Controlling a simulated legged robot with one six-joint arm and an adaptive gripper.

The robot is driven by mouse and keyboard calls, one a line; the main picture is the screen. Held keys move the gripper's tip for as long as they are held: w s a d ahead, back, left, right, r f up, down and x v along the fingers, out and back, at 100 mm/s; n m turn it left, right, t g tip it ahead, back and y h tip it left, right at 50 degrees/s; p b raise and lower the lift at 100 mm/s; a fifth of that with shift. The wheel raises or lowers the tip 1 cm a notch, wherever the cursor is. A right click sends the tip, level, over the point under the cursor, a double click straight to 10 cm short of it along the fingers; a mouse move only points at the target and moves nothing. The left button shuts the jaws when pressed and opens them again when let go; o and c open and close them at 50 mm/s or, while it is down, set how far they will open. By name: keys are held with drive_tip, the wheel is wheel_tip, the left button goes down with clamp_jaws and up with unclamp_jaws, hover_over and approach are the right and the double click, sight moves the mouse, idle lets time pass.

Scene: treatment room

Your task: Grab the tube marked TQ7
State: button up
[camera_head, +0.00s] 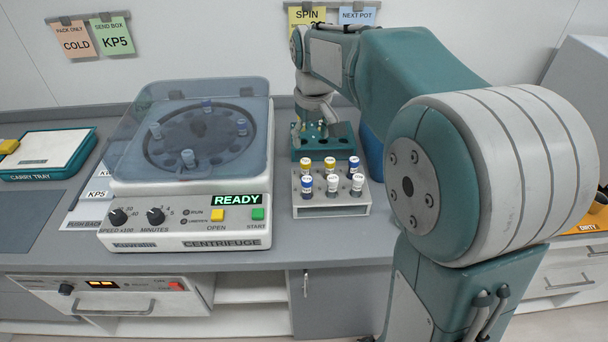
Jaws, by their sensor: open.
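A light grey rack (331,202) stands on the counter right of the centrifuge and holds several capped tubes in two rows. The back row has a yellow-capped tube (306,166), another yellow-capped tube (330,165) and a blue-capped tube (354,166). The front row has a blue-capped tube (307,187) and two white-capped tubes (332,184). Their labels are too small to read, so I cannot tell which is TQ7. My gripper (314,130) is open, pointing down behind the rack, over a teal holder (309,154). Its fingertips are small and partly unclear.
The centrifuge (186,236) shows READY; its clear lid (200,95) covers a rotor with several tubes. A carry tray (48,154) lies far left. A blue container (371,150) stands behind my arm. An orange mat marked DIRTY (590,227) is at right. Counter before the rack is clear.

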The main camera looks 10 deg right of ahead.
drive_tip(key=g, duration=0.1)
hover_over(305, 161)
wheel_tip(305, 161, down, 4)
drive_tip(key=shift+a+r+n, duration=0.1)
drive_tip(key=shift+r+n, duration=0.05)
drive_tip(key=shift+n, duration=0.25)
wheel_tip(305, 161, down, 11)
drive_tip(key=shift+r, duration=0.1)
clamp_jaws()
